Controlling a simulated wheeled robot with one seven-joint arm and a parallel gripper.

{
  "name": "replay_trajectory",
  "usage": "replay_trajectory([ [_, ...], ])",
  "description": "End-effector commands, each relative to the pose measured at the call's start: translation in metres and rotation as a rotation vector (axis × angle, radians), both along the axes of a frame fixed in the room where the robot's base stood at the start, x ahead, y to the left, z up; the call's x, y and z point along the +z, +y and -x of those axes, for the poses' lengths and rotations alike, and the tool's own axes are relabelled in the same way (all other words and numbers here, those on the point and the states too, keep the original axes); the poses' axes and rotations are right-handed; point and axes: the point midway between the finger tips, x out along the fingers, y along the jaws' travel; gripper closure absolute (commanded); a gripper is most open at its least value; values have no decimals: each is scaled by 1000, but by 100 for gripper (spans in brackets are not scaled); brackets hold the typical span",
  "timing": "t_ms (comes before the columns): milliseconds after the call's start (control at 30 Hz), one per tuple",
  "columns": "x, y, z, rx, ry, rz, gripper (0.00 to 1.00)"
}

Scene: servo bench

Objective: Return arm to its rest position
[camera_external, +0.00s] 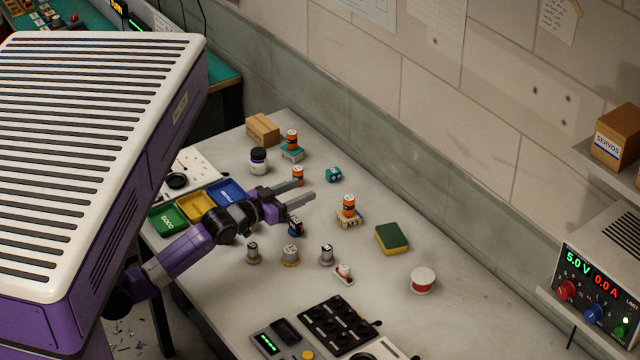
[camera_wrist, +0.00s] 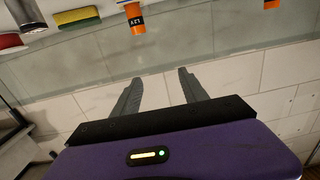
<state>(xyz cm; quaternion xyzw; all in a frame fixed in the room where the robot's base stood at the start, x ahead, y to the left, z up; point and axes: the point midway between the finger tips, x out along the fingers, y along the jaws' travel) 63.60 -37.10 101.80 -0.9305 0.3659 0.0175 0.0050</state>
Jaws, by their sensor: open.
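My purple arm reaches from the left over the bench in the external view. My gripper (camera_external: 303,192) is open, with its two grey fingers apart and nothing between them. It is above the bench, near an orange servo (camera_external: 298,175) and a small dark blue item (camera_external: 295,227). In the wrist view my gripper (camera_wrist: 158,82) also shows open and empty, facing the wall. An orange labelled servo (camera_wrist: 136,20) stands beyond the fingertips there. No rest position marker shows.
On the bench (camera_external: 450,320) are green, yellow and blue bins (camera_external: 168,219), several small cylindrical parts, a green-yellow sponge (camera_external: 392,238), a red-white round container (camera_external: 422,280) and a cardboard box (camera_external: 262,130). A power supply (camera_external: 598,290) stands at right. The bench's right front is mostly clear.

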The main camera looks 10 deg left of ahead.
Motion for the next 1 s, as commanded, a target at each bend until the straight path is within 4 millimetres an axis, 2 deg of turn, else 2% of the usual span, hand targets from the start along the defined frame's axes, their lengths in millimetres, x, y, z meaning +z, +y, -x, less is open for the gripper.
replay_trajectory([
  [33,-7,26,1,30,1,8,49],
  [267,-16,136,18,184,-21,44,49],
  [400,-18,201,38,298,-23,44,49],
  [600,-18,283,78,471,8,16,49],
  [700,-20,316,103,557,45,-8,49],
  [800,-26,342,127,631,103,-34,49],
  [900,-35,359,148,685,163,-66,49],
  [1000,-42,367,163,721,206,-88,49],
])
